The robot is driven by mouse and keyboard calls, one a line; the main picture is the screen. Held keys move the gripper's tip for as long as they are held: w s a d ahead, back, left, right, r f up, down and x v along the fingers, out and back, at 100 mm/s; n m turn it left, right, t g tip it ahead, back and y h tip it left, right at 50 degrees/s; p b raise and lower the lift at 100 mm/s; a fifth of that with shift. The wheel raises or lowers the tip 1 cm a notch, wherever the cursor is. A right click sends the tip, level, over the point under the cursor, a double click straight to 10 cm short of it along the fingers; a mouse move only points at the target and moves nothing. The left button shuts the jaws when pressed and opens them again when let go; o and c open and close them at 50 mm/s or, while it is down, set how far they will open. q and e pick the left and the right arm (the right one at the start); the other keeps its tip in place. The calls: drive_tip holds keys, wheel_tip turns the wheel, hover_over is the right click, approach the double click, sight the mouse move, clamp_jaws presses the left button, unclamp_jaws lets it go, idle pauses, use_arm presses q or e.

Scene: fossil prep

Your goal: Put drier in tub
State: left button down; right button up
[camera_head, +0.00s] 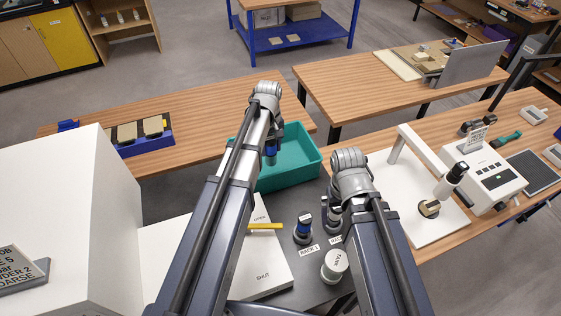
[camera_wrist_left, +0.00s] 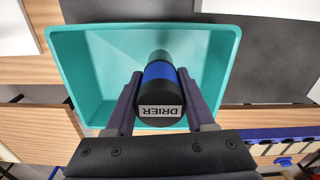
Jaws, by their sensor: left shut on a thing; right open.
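The drier (camera_wrist_left: 160,95) is a dark cylinder with a blue band and a "DRIER" label on its end. My left gripper (camera_wrist_left: 160,76) is shut on it, one finger on each side. In the head view, the blue part of the drier (camera_head: 270,156) shows below my left wrist, over the teal tub (camera_head: 308,172). The tub (camera_wrist_left: 75,75) also surrounds the drier in the left wrist view. I cannot tell whether the drier touches the tub's floor. My right gripper (camera_head: 334,212) is open near the rack area, partly hidden by its arm.
A blue-banded cylinder (camera_head: 303,228) stands near a "RACK 1" label, with a white-topped "TANK" jar (camera_head: 334,264) in front. A yellow lever (camera_head: 265,226) lies on a white panel marked OPEN and SHUT. A white board with a stand (camera_head: 398,205) is at the right.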

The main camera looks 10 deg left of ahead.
sight(271, 158)
use_arm(q)
drive_tip(key=shift+s+d, duration=0.1)
drive_tip(key=shift+s, duration=0.15)
drive_tip(key=shift+s+f+b, duration=0.1)
drive_tip(key=shift+f+b, duration=0.2)
drive_tip(key=shift+b, duration=0.2)
wheel_tip(271, 158, down, 5)
drive_tip(key=b, duration=0.4)
drive_tip(key=shift+b, duration=0.4)
drive_tip(key=shift+f+b, duration=2.05)
drive_tip(key=shift+f, duration=0.05)
use_arm(e)
drive_tip(key=shift+s+d+f, duration=0.1)
drive_tip(key=shift+f, duration=2.4)
drive_tip(key=shift+s+f, duration=0.1)
drive_tip(key=shift+f, duration=2.35)
use_arm(q)
drive_tip(key=shift+f, duration=0.2)
use_arm(e)
drive_tip(key=shift+f, duration=0.2)
use_arm(q)
drive_tip(key=shift+c, duration=1.3)
unclamp_jaws()
use_arm(e)
drive_tip(key=shift+r, duration=0.1)
use_arm(q)
drive_tip(key=shift+r, duration=0.2)
use_arm(e)
drive_tip(key=shift+r, duration=0.15)
